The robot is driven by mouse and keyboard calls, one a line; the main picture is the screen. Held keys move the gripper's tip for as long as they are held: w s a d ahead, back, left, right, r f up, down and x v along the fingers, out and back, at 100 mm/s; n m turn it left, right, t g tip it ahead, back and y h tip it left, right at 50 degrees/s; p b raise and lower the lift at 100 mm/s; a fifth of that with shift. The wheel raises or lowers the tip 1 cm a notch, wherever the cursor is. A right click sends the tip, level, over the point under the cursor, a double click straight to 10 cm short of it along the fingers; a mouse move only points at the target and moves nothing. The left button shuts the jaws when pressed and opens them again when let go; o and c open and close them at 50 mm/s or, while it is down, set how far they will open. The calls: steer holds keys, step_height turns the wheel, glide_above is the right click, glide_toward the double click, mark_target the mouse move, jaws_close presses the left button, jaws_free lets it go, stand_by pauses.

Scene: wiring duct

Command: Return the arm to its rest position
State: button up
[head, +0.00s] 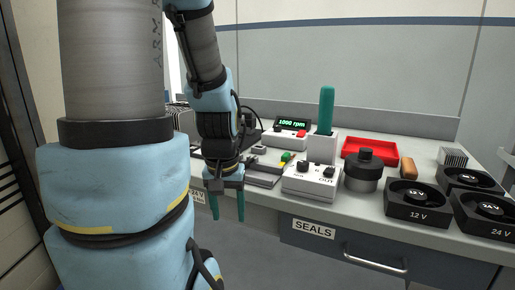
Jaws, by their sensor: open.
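My gripper (228,206) hangs at the end of my arm, pointing down in front of the bench's front edge. Its two teal fingers are apart, with nothing between them. My arm's large blue and grey links fill the left of the head view and hide the left part of the bench. The gripper is to the left of the white box with black knobs (312,183) and does not appear to hold or touch anything.
The bench (365,212) carries a display box reading 1000 rpm (292,124), a teal-handled tool in a white holder (326,110), a red tray (369,151), a dark cylinder (363,172) and several black round-holed blocks (417,204). A drawer labelled SEALS (313,229) is below.

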step_height(320, 180, up, 12)
steer(key=p, duration=1.2)
steer(key=shift+s+p, duration=0.15)
steer(key=shift+p, duration=0.15)
